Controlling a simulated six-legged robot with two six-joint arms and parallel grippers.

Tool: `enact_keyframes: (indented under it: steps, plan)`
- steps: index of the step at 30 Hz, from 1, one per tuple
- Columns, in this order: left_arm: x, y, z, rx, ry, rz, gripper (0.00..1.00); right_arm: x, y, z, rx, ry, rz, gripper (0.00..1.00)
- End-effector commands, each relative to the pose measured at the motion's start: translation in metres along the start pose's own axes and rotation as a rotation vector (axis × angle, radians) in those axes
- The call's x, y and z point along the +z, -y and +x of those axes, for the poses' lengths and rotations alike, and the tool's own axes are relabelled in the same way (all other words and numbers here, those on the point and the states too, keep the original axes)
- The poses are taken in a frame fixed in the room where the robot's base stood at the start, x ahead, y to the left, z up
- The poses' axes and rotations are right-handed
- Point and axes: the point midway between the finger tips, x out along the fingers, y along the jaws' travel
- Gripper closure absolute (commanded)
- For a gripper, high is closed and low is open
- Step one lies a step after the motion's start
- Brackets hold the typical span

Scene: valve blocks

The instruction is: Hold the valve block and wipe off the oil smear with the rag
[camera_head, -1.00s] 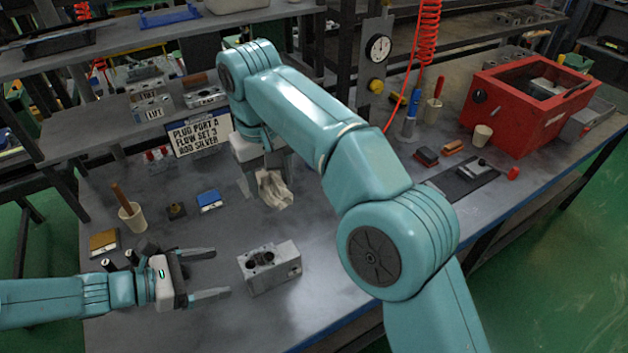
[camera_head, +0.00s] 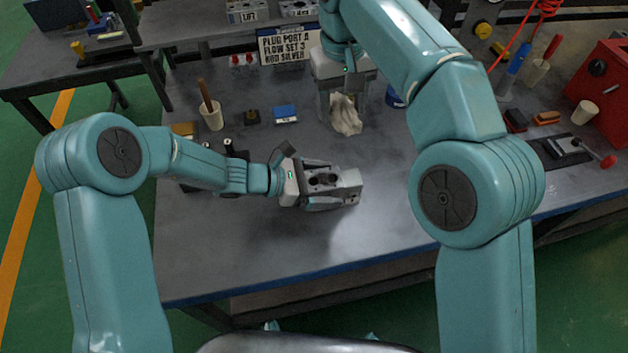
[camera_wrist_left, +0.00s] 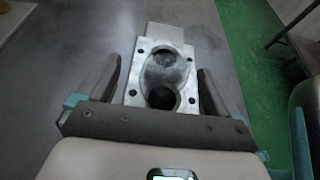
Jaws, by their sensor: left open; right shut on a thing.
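The valve block (camera_head: 346,188) is a silver-grey metal block with dark bores, lying on the bench. My left gripper (camera_head: 322,184) is open, its fingers on either side of the block. In the left wrist view the block (camera_wrist_left: 179,36) lies between the spread fingers, with a gap on each side. A grey figure-eight patch surrounds its two large bores; I cannot tell whether this is the oil smear. My right gripper (camera_head: 343,100) is shut on the crumpled off-white rag (camera_head: 346,119), which hangs beyond the block, apart from it.
A sign (camera_head: 288,43) stands at the back. A beige cup (camera_head: 212,118) with a stick and a blue box (camera_head: 285,113) stand back left. A red toolbox (camera_head: 608,90) is at right. The bench front (camera_head: 300,245) is clear.

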Motion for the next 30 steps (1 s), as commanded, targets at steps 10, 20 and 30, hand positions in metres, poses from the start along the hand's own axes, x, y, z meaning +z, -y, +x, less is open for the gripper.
enact_keyframes:
  steps: [10, 20, 30]
  plan:
    - [0.0, -0.0002, 0.0001, 0.0, 0.0, -0.001, 0.49, 0.0, 0.0, -0.0002, 0.0, 0.0, 0.0, 0.66]
    - [0.0003, -0.0003, -0.0001, 0.001, 0.001, 0.0, 1.0, 0.0, 0.0001, -0.0004, 0.0, 0.0, 0.0, 0.66]
    - [0.0008, -0.0006, -0.0002, 0.001, 0.001, 0.0, 1.0, -0.0049, 0.001, 0.0002, 0.002, 0.0, 0.014, 0.66]
